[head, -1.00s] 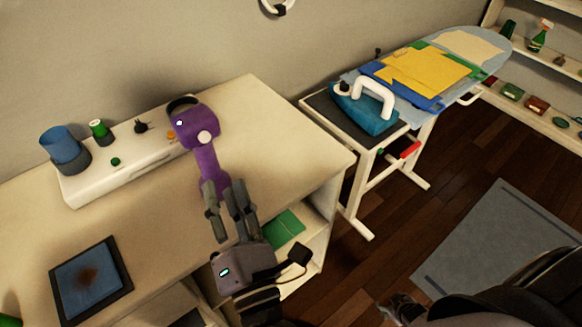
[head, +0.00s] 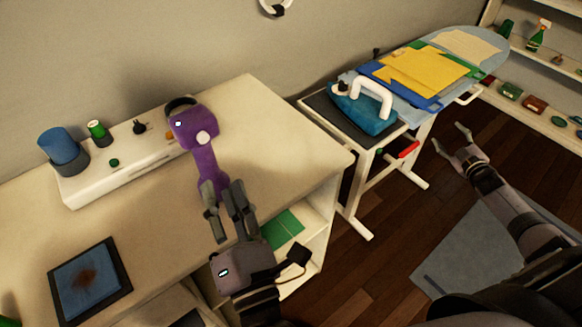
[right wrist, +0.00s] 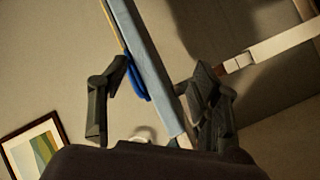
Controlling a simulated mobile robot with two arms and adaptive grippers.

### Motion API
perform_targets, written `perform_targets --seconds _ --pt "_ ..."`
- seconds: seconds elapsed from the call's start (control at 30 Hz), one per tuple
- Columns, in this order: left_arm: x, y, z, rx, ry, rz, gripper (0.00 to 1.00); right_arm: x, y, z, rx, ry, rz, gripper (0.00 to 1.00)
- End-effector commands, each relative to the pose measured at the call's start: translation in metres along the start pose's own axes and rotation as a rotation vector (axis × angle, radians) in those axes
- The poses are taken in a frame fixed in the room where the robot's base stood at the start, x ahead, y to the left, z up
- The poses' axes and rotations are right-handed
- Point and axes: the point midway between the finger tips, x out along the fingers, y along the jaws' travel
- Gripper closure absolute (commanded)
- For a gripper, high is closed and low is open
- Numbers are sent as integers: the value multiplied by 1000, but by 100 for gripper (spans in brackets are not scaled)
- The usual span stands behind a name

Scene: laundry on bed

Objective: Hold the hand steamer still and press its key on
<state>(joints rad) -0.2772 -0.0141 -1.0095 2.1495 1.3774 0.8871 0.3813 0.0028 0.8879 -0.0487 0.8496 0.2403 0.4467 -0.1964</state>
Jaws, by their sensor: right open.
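The purple hand steamer (head: 200,152) lies on the pale counter in the head view, its head toward the wall. A white round key (head: 203,138) and a small lit spot show on its head. My left gripper (head: 222,188) is at the lower end of its handle, with fingers on both sides of it; they partly hide the handle's end. My right gripper (head: 452,140) is open and empty, over the floor right of the ironing stand, well away from the steamer. It also shows open in the right wrist view (right wrist: 160,85).
A white unit (head: 125,172) with a blue cup (head: 63,150) stands left of the steamer. A dark-framed tray (head: 90,281) lies at the counter's front left. An iron (head: 365,105) and the ironing board (head: 485,50) with folded cloths stand right, between counter and right gripper.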

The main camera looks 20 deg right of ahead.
Motion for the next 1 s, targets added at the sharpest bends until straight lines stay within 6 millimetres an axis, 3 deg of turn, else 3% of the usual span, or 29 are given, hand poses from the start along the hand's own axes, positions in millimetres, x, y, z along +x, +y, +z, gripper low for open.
perform_targets --seconds 0.03,0.1,0.2,0.37,0.47,0.6,0.7,0.9,1.0 --pt "0 0 0 0 0 0 67 6 18 -28 -73 79 13 42" --pt "0 0 0 0 0 0 67 10 33 -66 -185 191 26 42" --pt "0 0 0 0 0 0 67 8 45 -125 -361 364 44 42" --pt "0 0 0 0 0 0 67 -14 42 -218 -660 666 84 42" --pt "0 0 0 0 0 0 67 -40 30 -271 -844 869 125 42" --pt "0 0 0 0 0 0 67 -89 4 -334 -1087 1175 209 42" --pt "0 0 0 0 0 0 67 -134 -20 -367 -1242 1409 292 42" --pt "0 0 0 0 0 0 67 -228 -86 -400 -1486 1863 538 42" --pt "0 0 0 0 0 0 67 -250 -129 -410 -1583 1925 668 42"
